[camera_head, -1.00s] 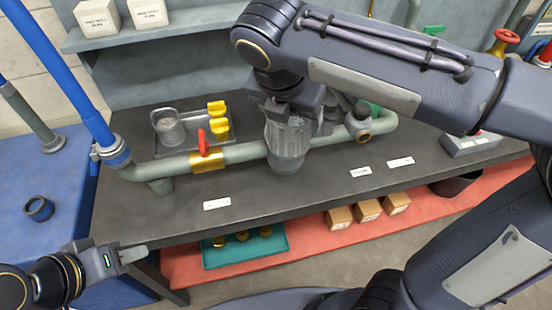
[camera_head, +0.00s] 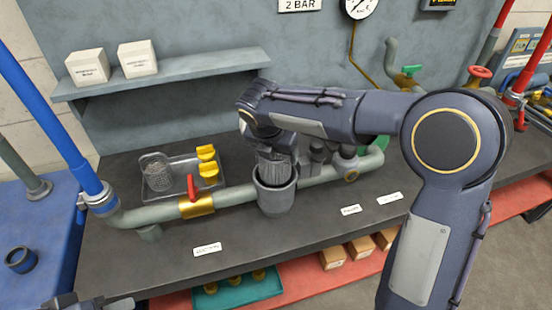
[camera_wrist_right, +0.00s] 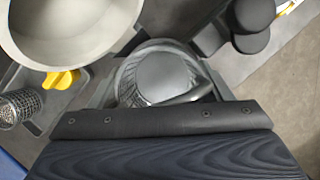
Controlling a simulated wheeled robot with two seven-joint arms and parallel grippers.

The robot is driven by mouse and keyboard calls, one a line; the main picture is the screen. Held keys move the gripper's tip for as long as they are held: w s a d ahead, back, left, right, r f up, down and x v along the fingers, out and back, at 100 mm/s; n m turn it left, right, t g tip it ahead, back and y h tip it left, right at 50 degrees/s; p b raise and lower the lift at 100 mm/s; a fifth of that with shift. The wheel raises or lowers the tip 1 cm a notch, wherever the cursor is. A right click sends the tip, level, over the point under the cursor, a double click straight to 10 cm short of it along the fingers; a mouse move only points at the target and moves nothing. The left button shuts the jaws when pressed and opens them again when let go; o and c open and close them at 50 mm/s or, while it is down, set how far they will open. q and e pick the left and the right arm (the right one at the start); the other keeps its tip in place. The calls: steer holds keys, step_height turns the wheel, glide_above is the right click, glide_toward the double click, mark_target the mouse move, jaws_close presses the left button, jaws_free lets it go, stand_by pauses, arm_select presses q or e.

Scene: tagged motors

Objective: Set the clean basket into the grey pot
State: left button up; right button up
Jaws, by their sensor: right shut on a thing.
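My right gripper (camera_head: 268,143) is shut on the clean basket (camera_head: 275,165), a grey mesh cylinder, over the grey pot (camera_head: 276,201). The basket looks near upright. The pot's front rim covers its lower end, which appears to be inside the opening; its depth is hidden. In the right wrist view the mesh of the held basket (camera_wrist_right: 128,82) shows beyond the gripper, around a round grey disc. A second mesh basket (camera_head: 156,173) stands in a tray at left and looks darker in the wrist view (camera_wrist_right: 20,108). My left gripper (camera_head: 118,303) is cut off at the bottom edge.
The tray (camera_head: 183,190) also holds yellow pieces (camera_head: 207,170). A pale green pipe (camera_head: 330,170) with a red-handled valve (camera_head: 193,188) runs beside the pot. Dark cylinders (camera_head: 318,152) stand right of the gripper. The bench front (camera_head: 250,240) is mostly clear.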

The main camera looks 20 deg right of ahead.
steer(key=shift+f, duration=1.05)
steer(key=shift+f, duration=0.35)
steer(key=shift+f, duration=0.25)
steer(key=o, duration=0.8)
steer(key=shift+c, duration=0.2)
steer(key=shift+r, duration=0.1)
